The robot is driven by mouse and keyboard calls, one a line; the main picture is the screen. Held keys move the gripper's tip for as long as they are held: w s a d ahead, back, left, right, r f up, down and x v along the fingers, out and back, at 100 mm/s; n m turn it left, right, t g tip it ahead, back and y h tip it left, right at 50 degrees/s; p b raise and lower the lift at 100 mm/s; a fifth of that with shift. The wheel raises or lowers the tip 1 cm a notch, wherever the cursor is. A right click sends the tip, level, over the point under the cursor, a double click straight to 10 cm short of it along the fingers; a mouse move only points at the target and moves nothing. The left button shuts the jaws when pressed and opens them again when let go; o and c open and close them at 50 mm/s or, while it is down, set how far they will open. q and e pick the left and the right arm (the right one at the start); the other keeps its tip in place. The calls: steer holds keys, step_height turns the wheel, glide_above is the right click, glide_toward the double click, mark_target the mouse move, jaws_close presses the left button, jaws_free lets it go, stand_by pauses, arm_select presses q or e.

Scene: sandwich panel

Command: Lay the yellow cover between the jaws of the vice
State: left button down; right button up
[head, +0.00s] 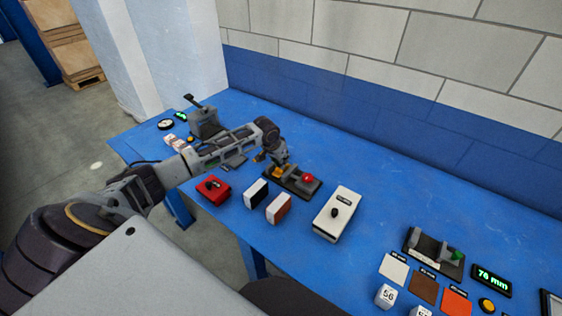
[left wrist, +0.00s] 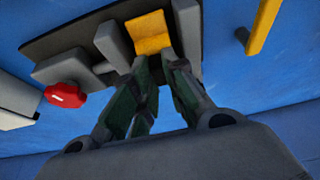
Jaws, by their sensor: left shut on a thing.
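The yellow cover (left wrist: 150,33) is a small bent yellow piece. In the left wrist view it sits between two upright grey jaws of the vice (left wrist: 113,45), and its near edge meets my fingertips. In the head view the cover (head: 277,173) shows as a small yellow patch under my gripper. The vice also shows in the head view as a dark base with a red knob (head: 307,178). My left gripper (left wrist: 153,66) is shut on the cover. Whether the cover rests on the vice's bed is hard to tell. My right gripper is not in view.
A yellow bar (left wrist: 262,25) is beside the vice. A red box (head: 213,190), white and brown blocks and a white box (head: 337,214) stand in front and to the right. Another grey fixture (head: 434,250) with a green knob is at the right.

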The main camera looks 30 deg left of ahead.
arm_select(q)
steer(key=shift+f+p, duration=0.3)
steer(key=shift+p, duration=0.05)
stand_by(0.5)
steer(key=c, duration=1.4)
jaws_free()
steer(key=shift+o, duration=0.5)
steer(key=shift+o, duration=1.2)
